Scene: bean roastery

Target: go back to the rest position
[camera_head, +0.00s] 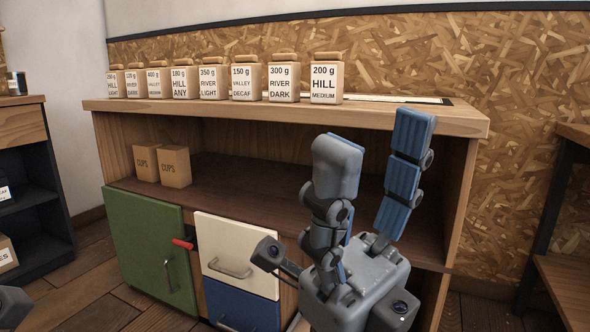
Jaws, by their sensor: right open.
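My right gripper (376,142) stands at the lower right centre with its fingers pointing up. Its two fingers, with blue ribbed pads, are spread apart with nothing between them. It shows in front of the wooden cabinet (465,121), covering part of its open shelf and right side. A small grey piece at the lower left edge looks like part of my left gripper (12,306); its fingers are not visible.
A row of labelled bean bags (284,82) stands on the cabinet top. Two cups boxes (174,167) sit on its open shelf. Below are a green door (150,245), a cream drawer (235,250) and a blue drawer (240,308). Dark shelving (30,210) stands left, a wooden table (572,285) right.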

